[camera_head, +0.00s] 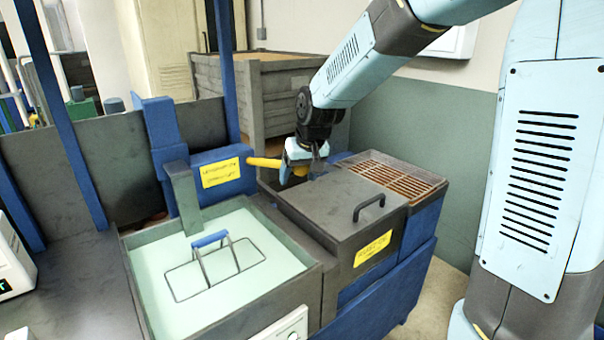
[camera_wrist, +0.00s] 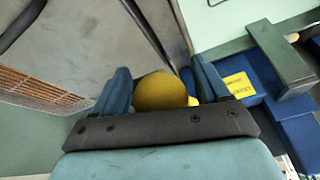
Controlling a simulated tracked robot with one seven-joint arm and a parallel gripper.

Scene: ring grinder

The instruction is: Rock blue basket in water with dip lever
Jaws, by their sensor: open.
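The basket is a dark wire frame with a blue handle (camera_head: 210,239); it sits in the pale green water (camera_head: 160,262) of the open tank at front left. The dip lever is a yellow bar (camera_head: 264,162) reaching right from the blue housing behind the tank. My gripper (camera_head: 298,172) is at the lever's right end. In the wrist view, the lever's round yellow end (camera_wrist: 160,92) lies between the two blue fingers of my gripper (camera_wrist: 161,82). The fingers are open, with a gap visible beside the left one; contact on the right is unclear.
A grey lid with a dark handle (camera_head: 369,206) covers the middle compartment, just below my gripper. A brown slatted grate (camera_head: 396,178) lies to its right. A blue post (camera_head: 160,135) and a grey crate (camera_head: 270,95) stand behind. Yellow labels (camera_head: 221,172) mark the housing and lid front.

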